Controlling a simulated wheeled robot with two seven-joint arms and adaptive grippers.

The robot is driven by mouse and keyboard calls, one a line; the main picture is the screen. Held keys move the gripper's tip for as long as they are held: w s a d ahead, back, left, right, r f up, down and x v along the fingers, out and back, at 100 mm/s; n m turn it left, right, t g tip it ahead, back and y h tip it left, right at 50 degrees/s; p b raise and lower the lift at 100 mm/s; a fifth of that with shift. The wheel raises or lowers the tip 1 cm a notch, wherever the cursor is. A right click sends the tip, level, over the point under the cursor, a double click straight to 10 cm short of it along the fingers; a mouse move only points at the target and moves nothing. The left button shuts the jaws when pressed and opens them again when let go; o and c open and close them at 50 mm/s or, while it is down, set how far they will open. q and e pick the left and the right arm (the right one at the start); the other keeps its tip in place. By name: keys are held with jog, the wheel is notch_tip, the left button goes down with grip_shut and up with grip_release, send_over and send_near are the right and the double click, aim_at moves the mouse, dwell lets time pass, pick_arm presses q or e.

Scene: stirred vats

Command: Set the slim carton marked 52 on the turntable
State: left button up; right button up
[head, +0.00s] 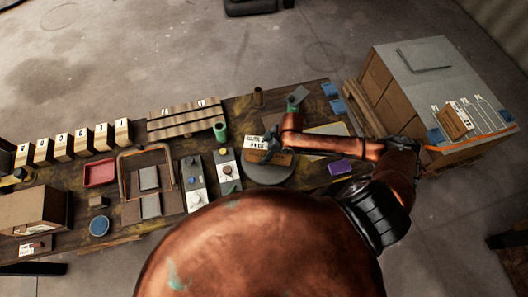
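The turntable (268,178) is a round grey disc at the front edge of the long table, right of the middle. A slim brown carton (284,159) is at the turntable, right beside my gripper; its marking is too small to read. My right arm bends back from the right, and its dark gripper (266,156) is over the turntable at the carton's left end. The fingers are small and partly hidden, so I cannot tell whether they grip the carton or whether it rests on the disc. My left gripper is not in view.
A white lettered sign (254,142) stands behind the turntable. Left of it are panels with knobs (227,172), a red tray (100,173) and a row of lettered blocks (83,143). A purple item (340,167) lies to the right. A large cabinet (420,80) stands at the right.

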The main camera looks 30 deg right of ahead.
jog(key=v, duration=1.2)
jog(key=shift+p, duration=0.35)
jog(key=shift+r, duration=0.1)
